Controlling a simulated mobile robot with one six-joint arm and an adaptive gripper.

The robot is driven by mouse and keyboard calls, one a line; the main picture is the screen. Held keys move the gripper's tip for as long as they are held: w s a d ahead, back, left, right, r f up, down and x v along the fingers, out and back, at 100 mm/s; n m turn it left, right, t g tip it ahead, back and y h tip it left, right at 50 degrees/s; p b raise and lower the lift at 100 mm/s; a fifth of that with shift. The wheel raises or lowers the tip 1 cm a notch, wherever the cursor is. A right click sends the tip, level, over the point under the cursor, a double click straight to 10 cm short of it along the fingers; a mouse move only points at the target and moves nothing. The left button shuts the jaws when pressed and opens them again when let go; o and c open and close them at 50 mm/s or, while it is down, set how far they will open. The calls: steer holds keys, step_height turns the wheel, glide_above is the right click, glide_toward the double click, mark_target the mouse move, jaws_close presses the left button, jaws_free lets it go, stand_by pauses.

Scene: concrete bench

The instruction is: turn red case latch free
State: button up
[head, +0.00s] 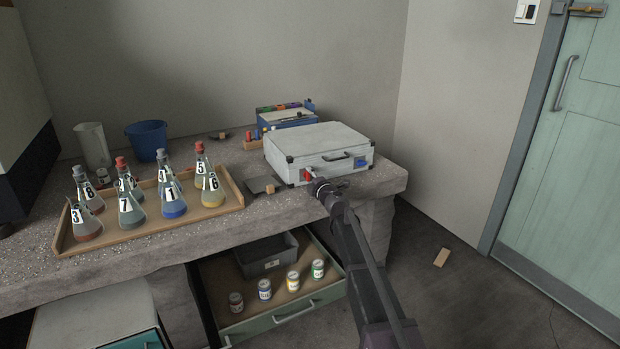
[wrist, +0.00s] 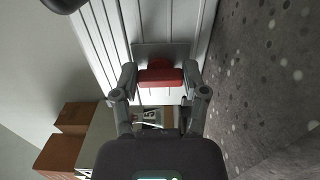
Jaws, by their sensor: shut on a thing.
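The closed white case (head: 318,146) lies on the bench with its front facing me. Its red latch (head: 307,174) is at the left of the front side, and a blue latch (head: 360,162) is at the right, with a dark handle between them. My gripper (head: 318,184) is at the red latch. In the wrist view, the red latch (wrist: 160,77) sits between the two fingertips of my gripper (wrist: 160,84), which are shut on it. A grey plate (wrist: 160,52) lies behind the latch on the case. The fingers hide the latch's sides.
Numbered flasks stand on a wooden tray (head: 222,209) at the left of the bench (head: 38,278). A small wooden block (head: 270,188) lies left of the case. An open drawer (head: 258,318) with several cans is below. A blue box (head: 284,121) is behind the case.

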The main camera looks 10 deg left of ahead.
stand_by(0.5)
steer(key=o, duration=1.2)
steer(key=shift+c, duration=0.2)
